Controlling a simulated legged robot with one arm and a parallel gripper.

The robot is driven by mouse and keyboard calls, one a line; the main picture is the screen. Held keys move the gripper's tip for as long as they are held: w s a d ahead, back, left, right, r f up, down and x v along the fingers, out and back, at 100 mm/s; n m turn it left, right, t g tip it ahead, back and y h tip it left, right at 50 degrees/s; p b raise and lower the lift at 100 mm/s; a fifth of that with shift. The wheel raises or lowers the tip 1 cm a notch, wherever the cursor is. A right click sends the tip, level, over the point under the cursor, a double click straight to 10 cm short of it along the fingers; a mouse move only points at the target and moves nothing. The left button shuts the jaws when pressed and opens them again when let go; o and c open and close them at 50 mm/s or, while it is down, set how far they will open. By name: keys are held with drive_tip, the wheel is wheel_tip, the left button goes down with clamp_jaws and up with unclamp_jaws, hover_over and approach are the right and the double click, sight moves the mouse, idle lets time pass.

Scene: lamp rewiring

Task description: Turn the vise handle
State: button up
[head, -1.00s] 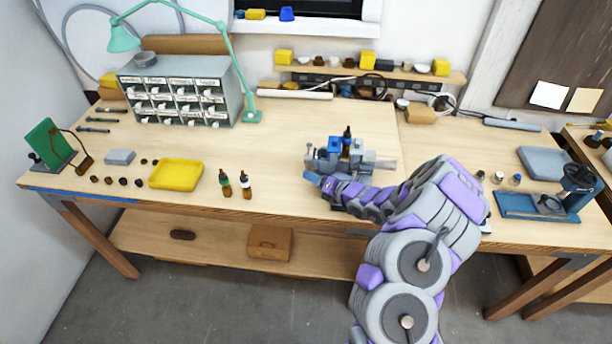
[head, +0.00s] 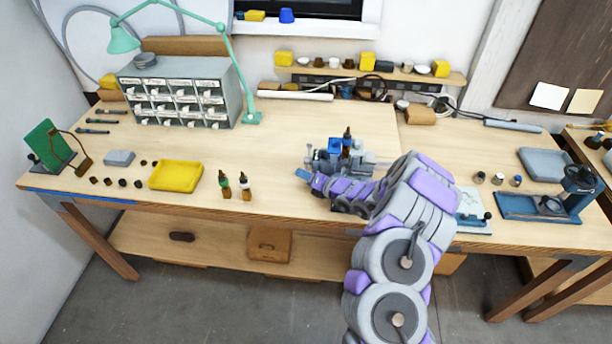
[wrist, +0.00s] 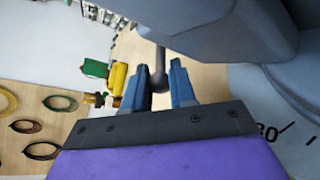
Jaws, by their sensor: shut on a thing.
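The grey vise (head: 368,164) stands at the front middle of the workbench, partly hidden behind my arm in the head view. In the wrist view, the large grey-blue vise body (wrist: 215,30) fills the top. The vise handle, a dark thin bar with a ball end (wrist: 158,82), comes down between my blue fingers. My gripper (wrist: 159,75) is shut on the handle near its ball end. In the head view, my gripper (head: 306,176) is at the left front of the vise, and the handle is too small to make out there.
A grey dial with marks (wrist: 285,125) is at the right in the wrist view. Small dropper bottles (head: 245,186) and a yellow tray (head: 176,175) stand to the left on the bench. A blue press-like tool (head: 545,205) is at the right. The bench behind the bottles is clear.

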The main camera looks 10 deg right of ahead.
clamp_jaws()
drive_tip(key=shift+w+f+n+t+b, duration=0.1)
drive_tip(key=shift+f+n+t+b, duration=0.2)
drive_tip(key=shift+b, duration=0.4)
drive_tip(key=shift+d+f+b, duration=0.1)
drive_tip(key=shift+b, duration=0.3)
drive_tip(key=o, duration=0.6)
unclamp_jaws()
